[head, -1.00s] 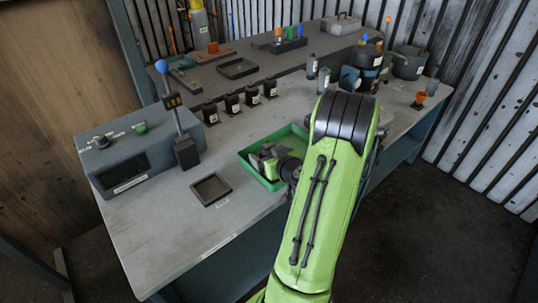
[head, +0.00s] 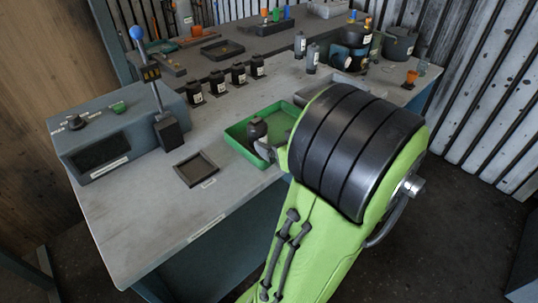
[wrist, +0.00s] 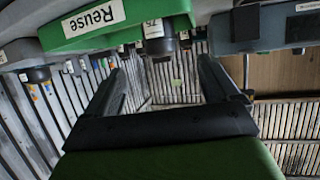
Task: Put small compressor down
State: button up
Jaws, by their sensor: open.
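The small compressor (head: 257,129) looks like the dark, round-topped piece standing inside the green tray (head: 236,143), near its left side. The tray's green wall, with a "Reuse" label (wrist: 94,19), fills the upper left of the wrist view. My gripper (wrist: 160,72) shows there with its two dark fingers spread apart and nothing between them. In the head view, my green arm covers the tray's right part and most of my gripper. I cannot tell from the wrist view which dark piece is the compressor.
A small dark square tray (head: 196,168) lies left of the green tray. Several black labelled jars (head: 217,83) stand behind it. A grey control box (head: 115,135) with a blue-topped lever (head: 155,80) is at the left. The bench's front left is clear.

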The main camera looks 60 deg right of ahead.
jog(key=w+a+y, duration=0.1)
jog(key=a, duration=0.1)
jog(key=w+a+n+y, duration=0.1)
jog(key=a, duration=0.1)
jog(key=w+a+n+y, duration=0.1)
jog(key=w+a, duration=0.1)
jog(key=shift+f+g, duration=0.3)
jog(key=w+a+n+y, duration=0.1)
jog(key=a, duration=0.2)
jog(key=a+g+y, duration=0.1)
jog(key=a, duration=0.2)
jog(key=w+a+f+n+g+y, duration=0.1)
jog(key=a, duration=0.3)
jog(key=shift+w+f+n, duration=0.1)
jog(key=shift+w+n, duration=0.2)
jog(key=shift+w, duration=0.05)
jog(key=s+a+r+g, duration=0.2)
jog(key=s+a+g, duration=0.2)
jog(key=s+a, duration=0.6)
jog(key=a, duration=0.3)
jog(key=shift+a+r+n, duration=0.15)
jog(key=shift+r+n, duration=0.15)
jog(key=shift+r, duration=0.1)
